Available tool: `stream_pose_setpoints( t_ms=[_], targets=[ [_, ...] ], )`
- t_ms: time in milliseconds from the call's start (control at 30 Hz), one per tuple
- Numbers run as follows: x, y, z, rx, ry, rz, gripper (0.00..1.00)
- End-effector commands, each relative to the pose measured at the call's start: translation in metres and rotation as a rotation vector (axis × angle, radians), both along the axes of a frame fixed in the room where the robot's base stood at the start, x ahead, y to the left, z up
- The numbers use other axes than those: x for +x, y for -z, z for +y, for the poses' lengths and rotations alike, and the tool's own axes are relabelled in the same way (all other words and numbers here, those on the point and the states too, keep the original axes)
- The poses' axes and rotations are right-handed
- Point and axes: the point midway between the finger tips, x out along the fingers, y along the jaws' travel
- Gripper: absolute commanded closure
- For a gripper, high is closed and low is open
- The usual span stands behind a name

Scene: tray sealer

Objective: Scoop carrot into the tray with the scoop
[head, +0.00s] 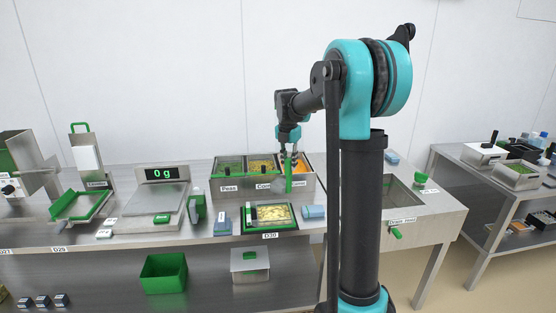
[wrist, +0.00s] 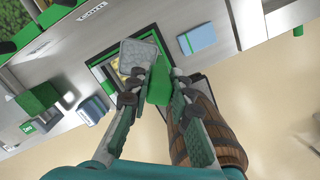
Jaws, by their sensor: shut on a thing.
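My gripper (head: 289,160) is shut on the green handle of the scoop (head: 289,182), at the carrot bin's left front. In the wrist view, my gripper (wrist: 155,92) has the green handle between its fingers, and the scoop's grey metal pan (wrist: 138,54) shows beyond them. I cannot tell whether the pan holds anything. Orange carrot (head: 303,165) shows in the right bin, partly hidden by my arm. The tray (head: 247,230), in a green frame on the counter in front of the bins, holds yellow food. In the wrist view the pan covers part of the tray's area.
Bins of peas (head: 229,167) and corn (head: 262,165) stand left of the carrot. A scale (head: 160,200) reads 0 g. A blue folded cloth (head: 314,212) lies right of the tray, and a sink (head: 402,192) is further right. A green crate (head: 165,272) sits on the lower shelf.

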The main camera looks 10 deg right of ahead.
Motion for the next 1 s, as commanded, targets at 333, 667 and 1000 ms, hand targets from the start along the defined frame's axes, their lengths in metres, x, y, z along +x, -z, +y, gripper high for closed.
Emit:
stream_pose_setpoints(
  t_ms=[333, 667, 1000],
  targets=[
    [-0.017, 0.01, 0.015, -0.122, -0.006, -0.152, 1.0],
    [-0.027, 0.015, 0.022, -0.206, -0.002, -0.258, 1.0],
    [-0.027, 0.016, 0.022, -0.21, 0.0, -0.265, 1.0]
  ],
)
